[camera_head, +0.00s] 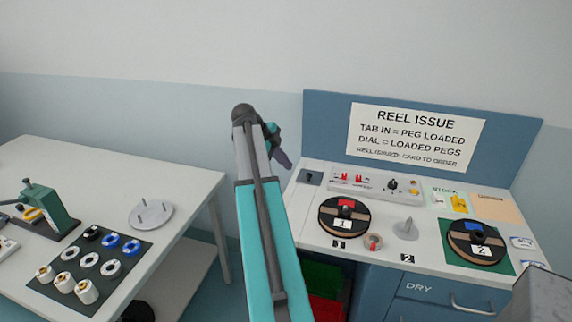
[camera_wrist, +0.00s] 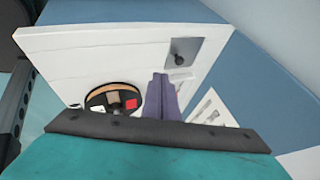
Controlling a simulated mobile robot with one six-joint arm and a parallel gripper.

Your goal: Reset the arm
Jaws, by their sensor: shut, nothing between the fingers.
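My arm rises in the middle of the head view, its teal and grey links folded at an elbow. My gripper (camera_head: 283,160) hangs at the upper right of the arm, near the left edge of the reel station. Its purple-grey fingers are together and hold nothing. In the wrist view my gripper (camera_wrist: 164,82) points toward the white counter, between a reel and a small grey plate. The gripper is apart from both.
The station counter (camera_head: 316,226) holds reel 1 (camera_head: 344,205), reel 2 (camera_head: 477,235), a grey peg (camera_head: 406,229) and a switch panel (camera_head: 376,186). A sign board (camera_head: 330,130) stands behind. The left table (camera_head: 186,180) holds spools and a green press (camera_head: 52,208).

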